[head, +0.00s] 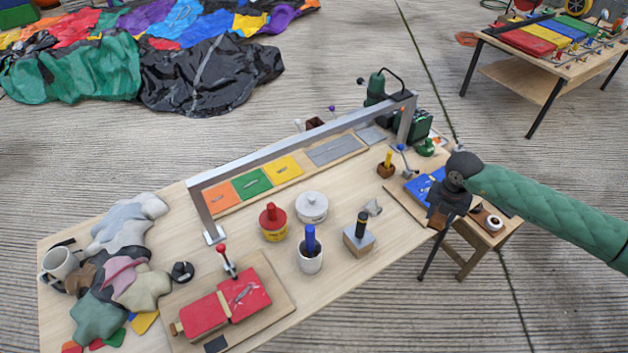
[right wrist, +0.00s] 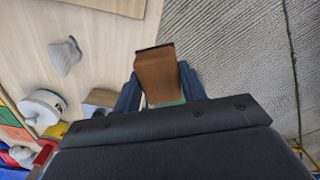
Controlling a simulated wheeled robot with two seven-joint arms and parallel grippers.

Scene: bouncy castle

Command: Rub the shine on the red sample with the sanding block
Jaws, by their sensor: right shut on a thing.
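The red sample (head: 252,299) lies on a wooden board (head: 281,300) at the front left of the table, with a small grey mark on its top. A toggle clamp with a red knob (head: 222,248) stands at its back edge. My right gripper (head: 438,214) is at the table's right end, far from the red sample. It is shut on the sanding block, a brown block (right wrist: 157,74) that sits between its fingers in the right wrist view. The block (head: 437,221) is partly hidden by the gripper in the head view. My left gripper is not in view.
Between gripper and red sample stand a wooden block with a black-handled tool (head: 358,240), a white cup with a blue stick (head: 310,258), a yellow-red pot (head: 273,225) and a white tin (head: 312,207). A metal gantry (head: 300,143) spans the table behind. Rags (head: 105,275) lie left.

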